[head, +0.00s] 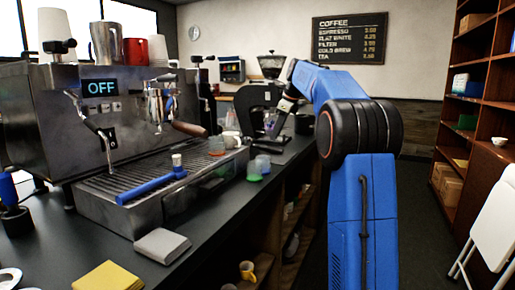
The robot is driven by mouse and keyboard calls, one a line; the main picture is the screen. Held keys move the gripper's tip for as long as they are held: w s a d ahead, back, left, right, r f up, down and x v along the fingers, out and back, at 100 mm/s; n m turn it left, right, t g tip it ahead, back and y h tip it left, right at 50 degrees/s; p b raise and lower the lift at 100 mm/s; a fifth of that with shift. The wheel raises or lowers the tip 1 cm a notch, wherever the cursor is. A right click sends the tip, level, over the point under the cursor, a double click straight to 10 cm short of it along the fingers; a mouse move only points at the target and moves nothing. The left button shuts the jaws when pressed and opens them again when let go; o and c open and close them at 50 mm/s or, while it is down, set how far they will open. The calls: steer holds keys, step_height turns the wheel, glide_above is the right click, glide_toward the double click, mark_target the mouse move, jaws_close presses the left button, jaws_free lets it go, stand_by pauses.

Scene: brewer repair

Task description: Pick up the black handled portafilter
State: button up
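I cannot make out a black handled portafilter for certain in the head view. A portafilter with a brown handle (189,129) sits at the espresso machine's group head. A blue-handled tool (150,188) lies across the drip tray; its far end has a pale upright knob. My blue arm reaches over the far part of the counter, and my gripper (274,128) points down beside a black brewer-like machine. The gripper is small and dark there, so its fingers and anything between them cannot be told.
The espresso machine (50,120), its display reading OFF, fills the left of the counter. Small cups (259,165) stand by its right end. A grey block (161,246) and yellow cloth (108,276) lie in front. Shelves and a white folding chair (492,232) stand right.

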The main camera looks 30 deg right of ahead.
mark_target(262, 146)
steer(key=shift+a+x, duration=0.15)
steer(key=shift+x, duration=1.7)
steer(key=shift+a+x, duration=0.15)
steer(key=shift+x, duration=1.75)
steer(key=shift+r, duration=0.1)
jaws_close()
